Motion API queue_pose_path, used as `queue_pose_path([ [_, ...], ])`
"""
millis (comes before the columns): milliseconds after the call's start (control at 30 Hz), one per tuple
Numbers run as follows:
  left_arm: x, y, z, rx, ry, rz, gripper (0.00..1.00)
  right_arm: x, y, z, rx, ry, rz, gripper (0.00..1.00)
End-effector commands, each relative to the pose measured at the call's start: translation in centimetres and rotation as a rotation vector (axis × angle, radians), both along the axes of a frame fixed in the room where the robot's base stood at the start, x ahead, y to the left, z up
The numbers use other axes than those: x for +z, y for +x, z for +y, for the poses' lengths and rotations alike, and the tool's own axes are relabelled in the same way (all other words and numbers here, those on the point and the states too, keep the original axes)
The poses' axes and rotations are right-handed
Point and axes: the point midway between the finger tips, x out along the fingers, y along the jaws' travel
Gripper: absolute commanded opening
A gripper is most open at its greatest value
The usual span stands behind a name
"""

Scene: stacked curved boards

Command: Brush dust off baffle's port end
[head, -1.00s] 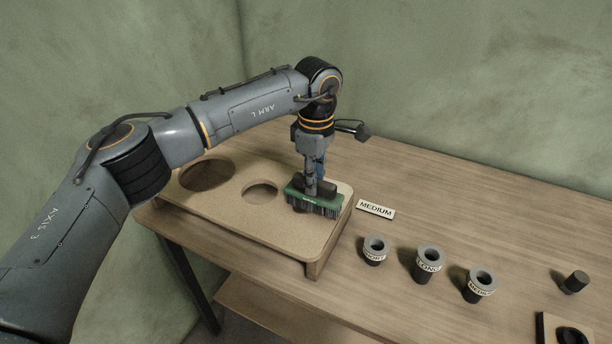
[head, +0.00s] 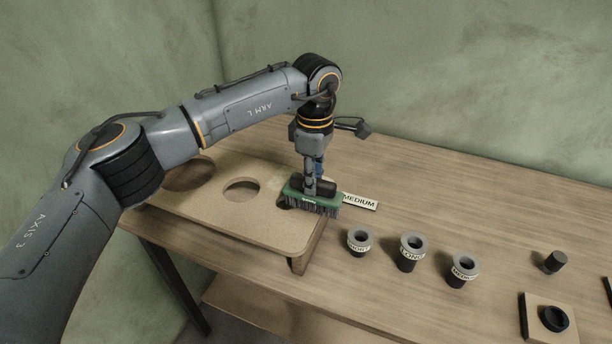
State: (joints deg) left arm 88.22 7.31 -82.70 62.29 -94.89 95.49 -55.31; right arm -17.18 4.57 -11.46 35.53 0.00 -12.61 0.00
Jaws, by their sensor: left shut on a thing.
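The baffle (head: 232,213) is a light tan board with a large hole at its left, a middle hole and a small dark opening near its right end, partly covered by the brush. My left gripper (head: 311,184) is shut on a green brush (head: 318,200) with dark bristles pointing down. The brush is at the board's right end, reaching over its right edge; whether the bristles touch the board I cannot tell. My arm hides part of the board's left side. My right gripper is out of view.
A MEDIUM card (head: 360,201) lies just right of the brush. Labelled dark tubes, a left one (head: 359,242), a LONG one (head: 411,252) and a right one (head: 462,270), stand in front. The table's back right is clear.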

Motion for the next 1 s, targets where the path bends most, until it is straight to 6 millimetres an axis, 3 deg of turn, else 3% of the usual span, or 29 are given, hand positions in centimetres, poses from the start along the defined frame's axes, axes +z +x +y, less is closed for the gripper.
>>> queue_pose_path([
  [300,0.0,0.2,-0.1,0.001,0.0,-0.001,0.0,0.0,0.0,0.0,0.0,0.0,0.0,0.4],
  [700,-0.2,2.7,-0.9,0.001,0.001,0.0,0.0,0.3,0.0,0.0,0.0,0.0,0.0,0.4],
  [1000,-0.4,2.9,-0.9,0.001,0.002,-0.001,0.0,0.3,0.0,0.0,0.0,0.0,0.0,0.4],
])
